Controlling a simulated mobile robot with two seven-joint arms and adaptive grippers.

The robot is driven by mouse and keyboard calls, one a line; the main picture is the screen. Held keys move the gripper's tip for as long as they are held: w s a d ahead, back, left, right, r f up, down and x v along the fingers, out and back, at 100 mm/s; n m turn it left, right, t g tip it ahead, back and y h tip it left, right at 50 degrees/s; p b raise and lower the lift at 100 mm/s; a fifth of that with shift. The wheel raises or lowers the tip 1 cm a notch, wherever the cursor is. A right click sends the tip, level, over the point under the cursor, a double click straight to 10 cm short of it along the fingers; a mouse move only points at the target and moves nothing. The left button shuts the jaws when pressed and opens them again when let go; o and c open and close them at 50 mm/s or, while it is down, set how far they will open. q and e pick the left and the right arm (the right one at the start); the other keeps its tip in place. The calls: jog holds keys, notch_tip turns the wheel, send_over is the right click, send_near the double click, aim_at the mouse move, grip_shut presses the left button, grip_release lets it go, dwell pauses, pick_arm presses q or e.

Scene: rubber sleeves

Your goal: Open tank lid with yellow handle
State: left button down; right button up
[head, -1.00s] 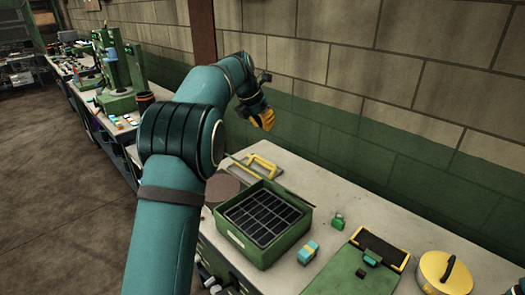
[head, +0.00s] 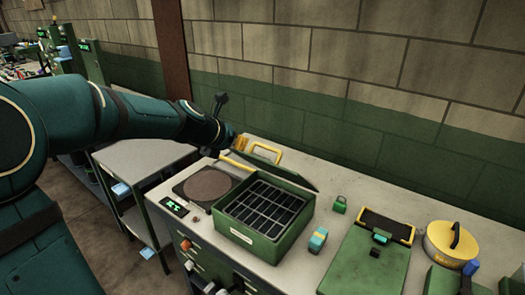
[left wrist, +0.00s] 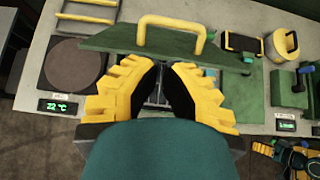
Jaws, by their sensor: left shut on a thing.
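The green tank (head: 298,228) stands on the bench in the head view, its top uncovered and a black grid showing inside. In the left wrist view the lid (left wrist: 120,40) lies across the fingers, handle (left wrist: 172,21) upward.
A round brown plate (head: 207,185) and green readout (head: 174,206) lie left of the tank. A block wall is behind.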

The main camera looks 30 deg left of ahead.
aim_at(276, 163)
pick_arm(q)
jog(key=b+x, duration=0.1)
jog(key=x, duration=0.9)
jog(key=shift+f, duration=0.1)
